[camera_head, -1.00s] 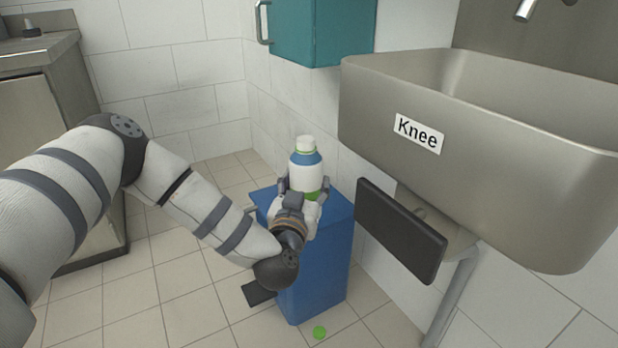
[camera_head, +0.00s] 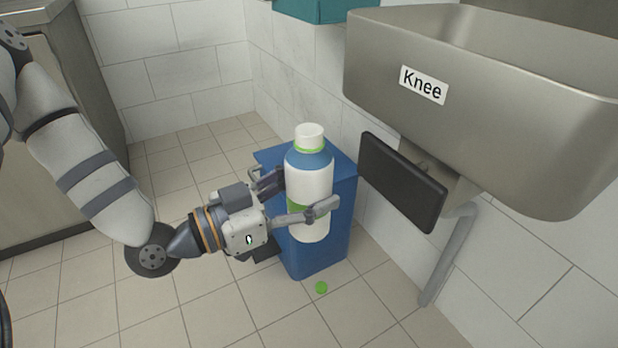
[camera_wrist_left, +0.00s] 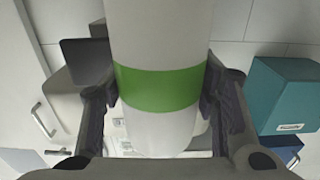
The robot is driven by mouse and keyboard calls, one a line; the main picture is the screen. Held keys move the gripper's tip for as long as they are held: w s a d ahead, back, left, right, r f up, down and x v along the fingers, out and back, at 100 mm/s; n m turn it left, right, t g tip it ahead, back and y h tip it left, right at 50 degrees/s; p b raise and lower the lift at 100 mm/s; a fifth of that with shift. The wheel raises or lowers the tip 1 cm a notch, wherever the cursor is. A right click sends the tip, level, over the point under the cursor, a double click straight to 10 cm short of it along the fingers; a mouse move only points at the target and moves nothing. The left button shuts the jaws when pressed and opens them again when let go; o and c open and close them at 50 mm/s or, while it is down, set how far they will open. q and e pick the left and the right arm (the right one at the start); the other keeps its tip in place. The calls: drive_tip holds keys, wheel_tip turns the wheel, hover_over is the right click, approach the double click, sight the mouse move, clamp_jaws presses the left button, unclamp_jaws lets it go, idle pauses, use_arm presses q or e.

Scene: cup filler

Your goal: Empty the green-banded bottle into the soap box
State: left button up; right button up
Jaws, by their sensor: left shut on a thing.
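The green-banded bottle (camera_head: 309,180) is white with a blue shoulder, a white cap and a green band low on its body. It is upright, in front of the blue bin (camera_head: 320,250) in the head view. My left gripper (camera_head: 298,198) comes from the left and is shut on the bottle around its lower part, near the band. In the left wrist view the bottle (camera_wrist_left: 160,130) stands between the fingers, with its band clear and its top out of frame. A teal wall box (camera_head: 325,10) is partly cut off at the top; I cannot tell whether it is the soap box. My right gripper is not in view.
A steel sink (camera_head: 480,130) labelled "Knee" and a black knee plate (camera_head: 402,182) stand to the right of the bottle. A steel cabinet (camera_head: 60,150) is at the left. A green disc (camera_head: 321,288) lies on the floor. The tiled floor between is free.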

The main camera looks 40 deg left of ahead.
use_arm(q)
drive_tip(key=s+d+r+m+g+h, duration=0.3)
drive_tip(key=s+d+m+g+h, duration=0.3)
drive_tip(key=s+d+h, duration=0.1)
drive_tip(key=s+h, duration=0.1)
drive_tip(key=s, duration=0.1)
drive_tip(key=shift+s+d+m, duration=0.3)
drive_tip(key=shift+s, duration=0.05)
